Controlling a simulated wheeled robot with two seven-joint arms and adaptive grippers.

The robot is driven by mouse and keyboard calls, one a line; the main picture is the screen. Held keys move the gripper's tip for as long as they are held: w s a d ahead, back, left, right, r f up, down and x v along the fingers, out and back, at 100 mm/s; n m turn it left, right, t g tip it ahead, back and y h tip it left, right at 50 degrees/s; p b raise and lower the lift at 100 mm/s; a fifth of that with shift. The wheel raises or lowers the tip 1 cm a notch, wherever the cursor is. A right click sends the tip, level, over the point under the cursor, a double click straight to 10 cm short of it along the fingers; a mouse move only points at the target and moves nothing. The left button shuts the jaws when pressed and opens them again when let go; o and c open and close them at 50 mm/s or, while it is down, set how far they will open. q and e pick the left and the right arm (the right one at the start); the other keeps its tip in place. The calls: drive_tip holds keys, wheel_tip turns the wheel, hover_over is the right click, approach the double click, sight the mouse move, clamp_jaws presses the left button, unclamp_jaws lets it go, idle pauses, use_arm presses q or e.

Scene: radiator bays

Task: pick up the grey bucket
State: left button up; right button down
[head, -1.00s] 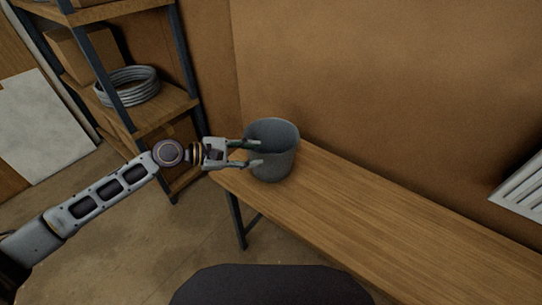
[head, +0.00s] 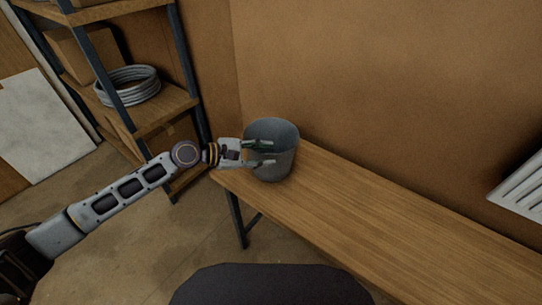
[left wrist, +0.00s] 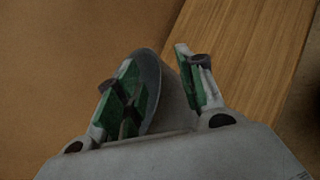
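The grey bucket (head: 286,158) stands upright at the left end of the wooden bench, near the wall. My left gripper (head: 267,154) is open at the bucket's left side, its two fingers reaching across the near side of the bucket in the head view. In the left wrist view the bucket (left wrist: 175,102) shows between the spread fingers (left wrist: 157,62). The left finger there overlaps the bucket's open mouth, and the right finger is beside its outer wall. I cannot tell whether either finger touches it. My right gripper is not in view.
The wooden bench (head: 390,220) is bare to the right of the bucket. A shelf unit (head: 160,112) with a coiled grey hose (head: 128,87) and cardboard boxes (head: 87,54) stands at the left. A white slatted radiator (head: 522,190) is on the wall at the right.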

use_arm(q)
drive_tip(key=shift+x, duration=2.25)
drive_tip(key=shift+s+f, duration=0.1)
